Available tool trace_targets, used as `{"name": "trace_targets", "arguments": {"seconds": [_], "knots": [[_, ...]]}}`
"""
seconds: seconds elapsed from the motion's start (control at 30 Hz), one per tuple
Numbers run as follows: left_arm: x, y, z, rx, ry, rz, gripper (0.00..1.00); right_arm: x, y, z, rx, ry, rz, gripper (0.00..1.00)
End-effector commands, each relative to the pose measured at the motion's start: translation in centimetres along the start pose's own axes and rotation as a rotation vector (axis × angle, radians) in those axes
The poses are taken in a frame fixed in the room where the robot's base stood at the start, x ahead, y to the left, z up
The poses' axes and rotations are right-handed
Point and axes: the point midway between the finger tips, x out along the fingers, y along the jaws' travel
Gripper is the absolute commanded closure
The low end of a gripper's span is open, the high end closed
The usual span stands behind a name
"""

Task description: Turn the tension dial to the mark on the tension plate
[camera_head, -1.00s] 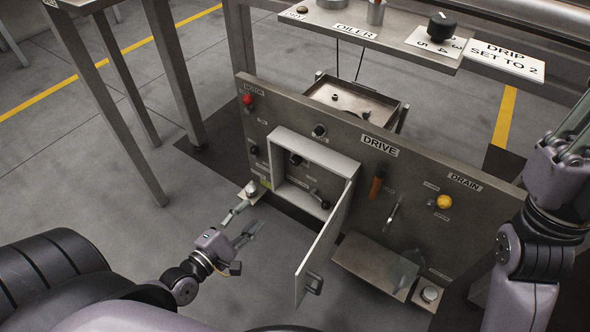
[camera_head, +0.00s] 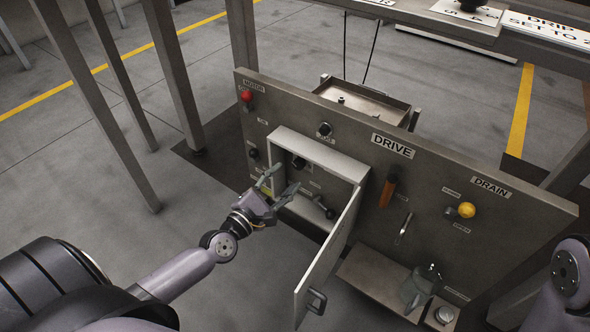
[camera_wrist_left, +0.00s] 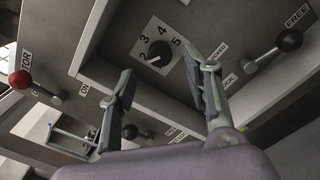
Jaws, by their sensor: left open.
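The tension dial, a round black knob (camera_wrist_left: 158,53), sits on a plate (camera_wrist_left: 178,80) marked with numbers 2 to 5 in the left wrist view. A pale line on the knob points down-left, near the 2. In the head view, the knob (camera_head: 298,163) is inside an open box on the DRIVE panel. My left gripper (camera_head: 281,181) is open and empty in front of the box opening. The mark cannot be made out. My right gripper is out of view.
The box's open door (camera_head: 328,262) stands out to the right of my left gripper. A black-balled lever (camera_wrist_left: 289,40) marked FREE is right of the dial. The panel (camera_head: 470,235) also carries a red knob (camera_head: 247,96), an orange handle (camera_head: 388,190) and a yellow knob (camera_head: 466,210).

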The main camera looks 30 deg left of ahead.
Motion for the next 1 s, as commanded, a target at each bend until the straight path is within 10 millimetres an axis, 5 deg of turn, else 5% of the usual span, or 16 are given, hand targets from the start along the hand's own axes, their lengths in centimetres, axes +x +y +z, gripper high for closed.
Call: {"name": "trace_targets", "arguments": {"seconds": [0.33,0.7,1.0], "knots": [[5.0,0.0,-0.1,0.001,0.0,0.002,0.55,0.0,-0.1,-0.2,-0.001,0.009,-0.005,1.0],[5.5,0.0,0.0,0.002,0.001,-0.001,0.55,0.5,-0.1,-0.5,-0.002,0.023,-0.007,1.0],[5.5,0.0,-0.1,0.002,0.001,-0.001,0.75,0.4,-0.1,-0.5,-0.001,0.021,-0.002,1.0]]}}
